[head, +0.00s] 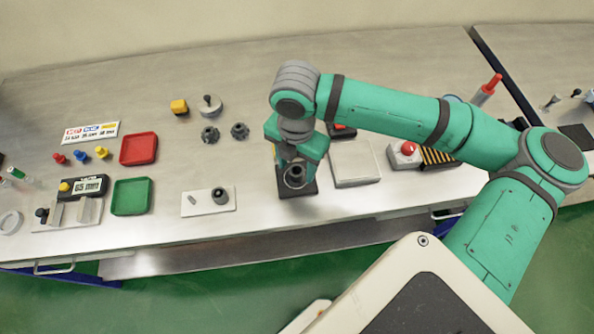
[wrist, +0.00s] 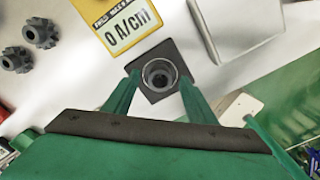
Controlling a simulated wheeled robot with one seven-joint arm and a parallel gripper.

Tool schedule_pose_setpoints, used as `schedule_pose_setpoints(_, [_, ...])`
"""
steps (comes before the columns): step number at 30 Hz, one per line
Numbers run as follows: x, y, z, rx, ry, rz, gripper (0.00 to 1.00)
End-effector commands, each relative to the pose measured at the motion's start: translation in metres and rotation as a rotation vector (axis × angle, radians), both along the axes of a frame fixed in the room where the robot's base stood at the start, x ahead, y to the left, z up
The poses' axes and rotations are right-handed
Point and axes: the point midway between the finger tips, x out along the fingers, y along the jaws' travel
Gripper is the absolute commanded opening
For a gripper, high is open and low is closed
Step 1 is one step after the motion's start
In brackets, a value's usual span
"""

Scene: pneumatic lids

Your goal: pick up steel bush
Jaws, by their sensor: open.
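A grey ring-shaped steel bush (wrist: 160,75) stands on a dark square pad (wrist: 141,89) in the wrist view, its dark bore facing up. In the head view the bush (head: 295,175) shows as a ring on the dark pad (head: 299,190), partly hidden by my arm. My gripper (wrist: 159,82) is open, with one green finger on each side of the bush. The fingers appear apart from it, and I cannot tell how high their tips are above the pad. In the head view my gripper (head: 294,163) is directly over the pad, its fingertips mostly hidden.
A yellow field meter (wrist: 122,22) reading 0 A/cm adjoins the pad. A pale flat box (head: 353,163) stands to the right. Two dark gears (head: 225,133) lie to the left. A white plate (head: 196,208) holds another dark round part (head: 220,196). The bench front edge is close.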

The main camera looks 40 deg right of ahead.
Motion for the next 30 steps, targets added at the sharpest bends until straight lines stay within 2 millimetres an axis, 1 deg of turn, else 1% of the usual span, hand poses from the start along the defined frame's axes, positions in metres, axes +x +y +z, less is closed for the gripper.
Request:
schedule_pose_setpoints(5, [0.0, -0.001, 0.0, 0.0, 0.0, -0.002, 0.51])
schedule_pose_setpoints(8, [-0.001, -0.001, 0.0, 0.0, 0.0, -0.003, 0.3])
schedule_pose_setpoints(9, [-0.001, -0.001, 0.0, 0.0, 0.0, -0.003, 0.2])
schedule_pose_setpoints(11, [-0.001, -0.001, 0.0, 0.0, 0.0, -0.003, 0.06])
schedule_pose_setpoints(12, [0.0, -0.001, 0.0, 0.0, -0.001, -0.003, 0.03])
schedule_pose_setpoints(13, [0.0, -0.002, 0.0, 0.0, -0.001, -0.003, 0.03])
schedule_pose_setpoints(14, [0.0, -0.002, 0.0, 0.0, -0.001, -0.003, 0.0])
schedule_pose_setpoints(23, [0.0, -0.002, 0.004, -0.001, -0.001, -0.003, 0.0])
schedule_pose_setpoints(26, [0.0, -0.002, 0.011, 0.0, -0.002, -0.003, 0.0])
schedule_pose_setpoints(29, [0.0, -0.002, 0.025, -0.001, -0.003, -0.003, 0.0])
schedule_pose_setpoints(30, [0.0, -0.002, 0.032, -0.001, -0.003, -0.002, 0.0])
